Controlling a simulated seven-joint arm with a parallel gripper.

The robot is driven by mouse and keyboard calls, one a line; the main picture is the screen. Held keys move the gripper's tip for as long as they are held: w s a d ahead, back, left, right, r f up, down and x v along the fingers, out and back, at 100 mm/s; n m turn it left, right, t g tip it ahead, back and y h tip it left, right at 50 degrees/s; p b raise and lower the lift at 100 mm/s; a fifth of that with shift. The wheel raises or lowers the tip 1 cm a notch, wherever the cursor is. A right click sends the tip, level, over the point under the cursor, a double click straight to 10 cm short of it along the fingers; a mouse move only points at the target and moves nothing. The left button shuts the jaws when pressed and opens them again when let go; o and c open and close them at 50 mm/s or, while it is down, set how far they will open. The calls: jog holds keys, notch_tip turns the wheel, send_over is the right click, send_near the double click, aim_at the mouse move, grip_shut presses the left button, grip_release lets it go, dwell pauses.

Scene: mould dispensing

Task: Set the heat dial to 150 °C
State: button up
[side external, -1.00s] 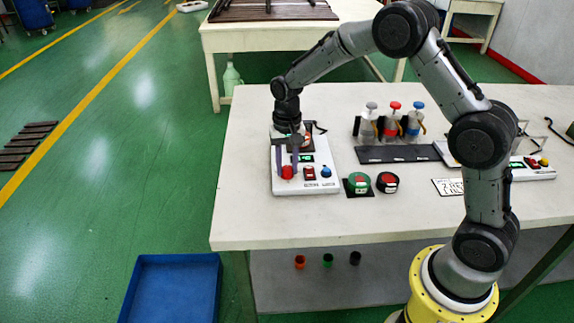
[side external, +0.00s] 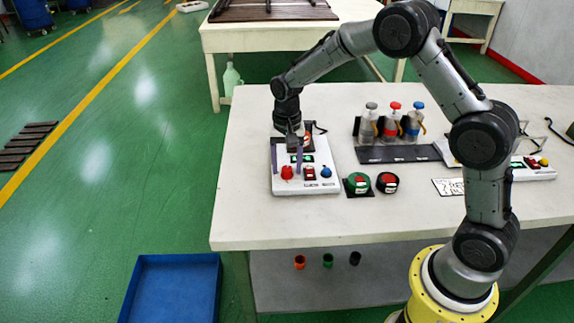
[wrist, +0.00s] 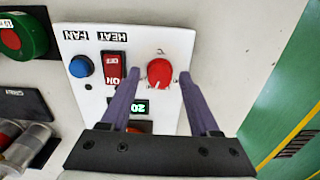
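The white control panel (side external: 331,187) lies on the table, with a red round dial (side external: 287,173) at its near left corner. In the wrist view the red dial (wrist: 160,73) has a white pointer mark on its lower edge and small marks around it. A green display (wrist: 142,107) seems to read 20, partly covered by my finger. My gripper (wrist: 158,75) is open and empty, its two purple fingers spread with the dial between their tips in the picture. The side view shows my gripper (side external: 302,168) over the panel. I cannot tell whether the fingers touch the dial.
A red ON switch (wrist: 112,70) and a blue knob (wrist: 80,66) sit beside the dial. A green round button (side external: 358,183) and a dark one with red (side external: 388,182) stand right of the panel. Bottles (side external: 391,125) stand in a rack behind.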

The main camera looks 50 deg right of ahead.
dwell(0.3)
notch_tip(320, 180, up, 14)
dwell(0.5)
notch_tip(320, 180, up, 9)
jog(key=t, duration=0.2)
send_over(287, 168)
jog(key=s, duration=0.5)
jog(key=s+a+r+n+t, duration=0.15)
jog(key=s+r, duration=0.25)
jog(key=s, duration=0.6)
jog(key=s+f+n+t, duration=0.2)
jog(key=s+f+n, duration=0.5)
jog(key=s, duration=0.7)
jog(key=shift+s+f+n, duration=0.2)
jog(key=shift+f+n, duration=0.15)
jog(key=shift+f, duration=0.6)
